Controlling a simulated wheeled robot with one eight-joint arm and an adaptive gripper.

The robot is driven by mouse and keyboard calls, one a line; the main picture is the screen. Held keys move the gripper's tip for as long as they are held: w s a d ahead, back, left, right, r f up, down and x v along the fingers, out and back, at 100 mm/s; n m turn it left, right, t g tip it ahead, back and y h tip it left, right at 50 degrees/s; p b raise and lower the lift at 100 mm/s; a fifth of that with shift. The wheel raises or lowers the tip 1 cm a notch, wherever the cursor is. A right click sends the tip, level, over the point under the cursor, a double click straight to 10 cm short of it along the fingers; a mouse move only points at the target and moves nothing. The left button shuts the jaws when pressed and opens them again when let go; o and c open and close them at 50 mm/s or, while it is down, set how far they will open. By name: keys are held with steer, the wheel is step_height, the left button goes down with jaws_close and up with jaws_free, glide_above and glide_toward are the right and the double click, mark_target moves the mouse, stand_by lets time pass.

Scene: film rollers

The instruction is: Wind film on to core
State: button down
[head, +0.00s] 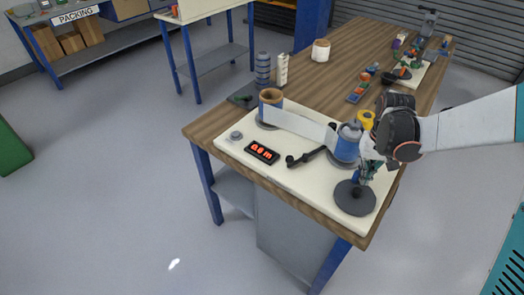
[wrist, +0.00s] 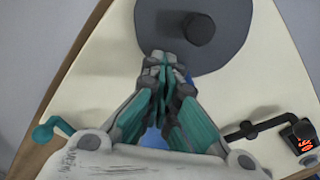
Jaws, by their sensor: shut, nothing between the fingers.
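On a cream board (head: 290,183), a pale film strip (head: 300,124) spans from a brown cardboard-like roll (head: 270,97) to a blue roller (head: 347,145) with a grey cap. A dark grey disc (head: 352,200) with a short dark post lies at the board's near right corner. The disc also shows in the wrist view (wrist: 235,50), with its post (wrist: 198,28) near the top. My gripper (head: 365,178) is shut and empty, pointing down. Its fingertips (wrist: 162,62) appear over the disc's edge in the wrist view, beside the post. Contact with the disc cannot be told.
A black crank lever (head: 307,157) and a red-lit display (head: 262,152) sit on the board, left of my gripper. A teal handle (wrist: 45,132) shows in the wrist view. Behind stand stacked grey rings (head: 263,68) and a white roll (head: 321,50). Small parts crowd the table's far end.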

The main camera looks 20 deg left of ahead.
steer(key=shift+w+a, duration=0.15)
steer(key=shift+a, duration=1.25)
steer(key=shift+d, duration=0.1)
steer(key=shift+s+a, duration=0.35)
steer(key=shift+a, duration=0.2)
steer(key=shift+s+a, duration=0.3)
steer(key=shift+a, duration=0.25)
steer(key=shift+w, duration=0.6)
step_height(320, 180, up, 7)
steer(key=p, duration=0.4)
